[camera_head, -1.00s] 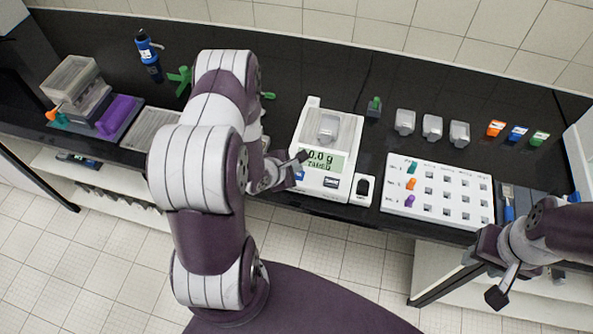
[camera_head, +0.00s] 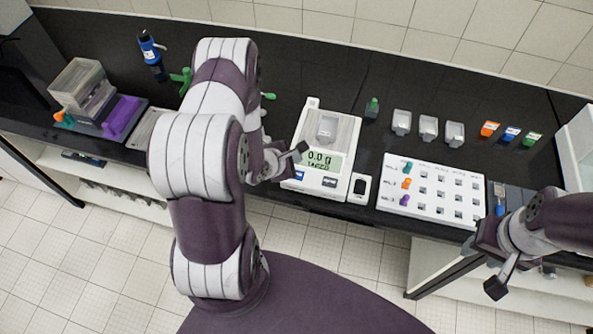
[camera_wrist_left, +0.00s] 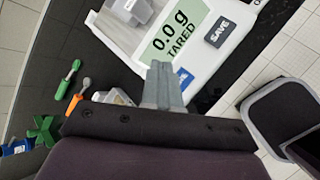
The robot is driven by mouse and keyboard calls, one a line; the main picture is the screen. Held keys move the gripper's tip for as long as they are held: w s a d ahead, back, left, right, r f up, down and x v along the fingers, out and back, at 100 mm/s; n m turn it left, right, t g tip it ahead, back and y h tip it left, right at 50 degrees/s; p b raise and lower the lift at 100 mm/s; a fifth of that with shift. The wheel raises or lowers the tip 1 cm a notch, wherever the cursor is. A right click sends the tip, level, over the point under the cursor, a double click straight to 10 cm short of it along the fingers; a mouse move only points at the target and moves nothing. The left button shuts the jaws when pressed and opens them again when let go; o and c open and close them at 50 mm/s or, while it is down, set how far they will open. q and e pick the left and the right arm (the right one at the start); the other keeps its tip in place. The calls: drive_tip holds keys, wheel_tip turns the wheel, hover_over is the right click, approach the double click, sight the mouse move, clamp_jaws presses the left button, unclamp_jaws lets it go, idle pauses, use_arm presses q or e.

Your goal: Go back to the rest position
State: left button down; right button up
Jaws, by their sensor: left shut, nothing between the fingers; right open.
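My left gripper (camera_head: 300,150) is shut and empty beside the left edge of the white balance (camera_head: 318,181). In the left wrist view its closed fingers (camera_wrist_left: 163,85) lie in front of the balance's display (camera_wrist_left: 178,35), which reads 0.0 g, TARED. A clear container (camera_head: 327,127) is on the balance's pan. My right gripper (camera_head: 490,275) is open and empty at the lower right, in front of the bench edge.
A white rack (camera_head: 433,213) with coloured pegs stands right of the balance. Several clear-grey containers (camera_head: 428,127) and coloured clips (camera_head: 510,134) lie behind it. A sieve stack (camera_head: 82,83) and a purple item (camera_head: 122,117) are at the left.

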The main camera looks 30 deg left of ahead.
idle(0.6)
use_arm(q)
drive_tip(key=shift+m, duration=0.3)
drive_tip(key=s+a+f+m+g+y+b, duration=0.2)
drive_tip(key=s+m+g+b, duration=0.2)
drive_tip(key=s+m+g, duration=0.55)
drive_tip(key=s+d+r+m+t+b, duration=0.2)
drive_tip(key=d+r+m+b, duration=0.5)
drive_tip(key=m, duration=0.8)
drive_tip(key=shift+s+d+b, duration=0.5)
drive_tip(key=shift+d+b, duration=1.05)
drive_tip(key=shift+b, duration=0.05)
